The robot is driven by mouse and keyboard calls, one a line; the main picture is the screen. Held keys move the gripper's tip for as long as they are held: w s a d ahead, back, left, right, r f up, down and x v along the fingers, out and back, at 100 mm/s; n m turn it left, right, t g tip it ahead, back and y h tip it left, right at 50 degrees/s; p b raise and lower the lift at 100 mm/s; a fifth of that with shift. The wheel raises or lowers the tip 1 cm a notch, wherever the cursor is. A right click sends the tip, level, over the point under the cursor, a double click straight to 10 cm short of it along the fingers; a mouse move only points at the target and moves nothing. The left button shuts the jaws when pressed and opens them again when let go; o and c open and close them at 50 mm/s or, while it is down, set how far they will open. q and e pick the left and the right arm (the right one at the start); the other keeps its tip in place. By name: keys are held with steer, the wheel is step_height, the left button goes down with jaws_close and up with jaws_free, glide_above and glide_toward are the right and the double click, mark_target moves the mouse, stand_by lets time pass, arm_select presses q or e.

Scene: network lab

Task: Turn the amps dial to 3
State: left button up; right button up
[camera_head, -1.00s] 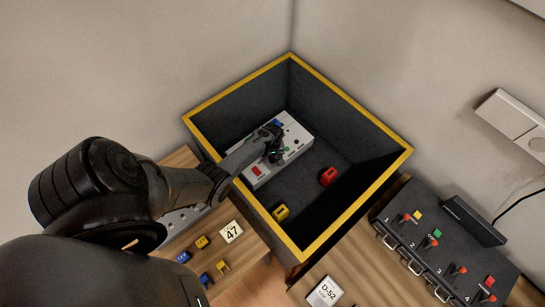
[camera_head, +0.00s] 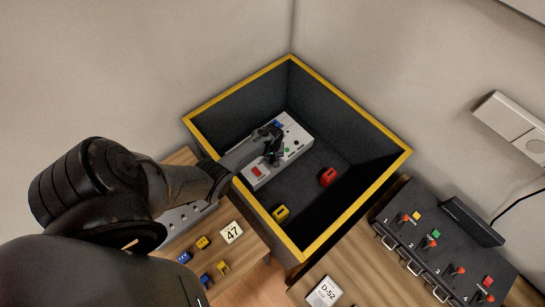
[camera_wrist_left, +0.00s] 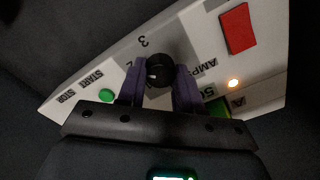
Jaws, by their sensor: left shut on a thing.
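The amps dial (camera_wrist_left: 160,70) is a round black knob with a white mark, on a white control box (camera_head: 302,137). In the left wrist view, the box (camera_wrist_left: 205,45) shows a printed 3 up and left of the dial. Another numeral beside the dial is partly hidden by a finger. The white mark sits on the dial's left side; its exact reading is hard to tell. My left gripper (camera_head: 273,154) reaches down into the bin, its two purple fingers (camera_wrist_left: 158,90) on either side of the dial, shut on it. My right gripper is not in view.
The box lies in a dark bin with a yellow rim (camera_head: 350,97). A red block (camera_head: 328,176) and a yellow block (camera_head: 281,212) lie on its floor. The box also bears a green button (camera_wrist_left: 106,96), a red patch (camera_wrist_left: 238,28) and a lit lamp (camera_wrist_left: 233,83).

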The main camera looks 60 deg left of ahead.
arm_select(q)
steer(key=m+p, duration=0.1)
steer(key=m, duration=0.4)
steer(key=shift+m, duration=0.3)
steer(key=m, duration=0.3)
steer(key=shift+m, duration=0.7)
steer(key=o, duration=1)
steer(key=shift+o, duration=0.2)
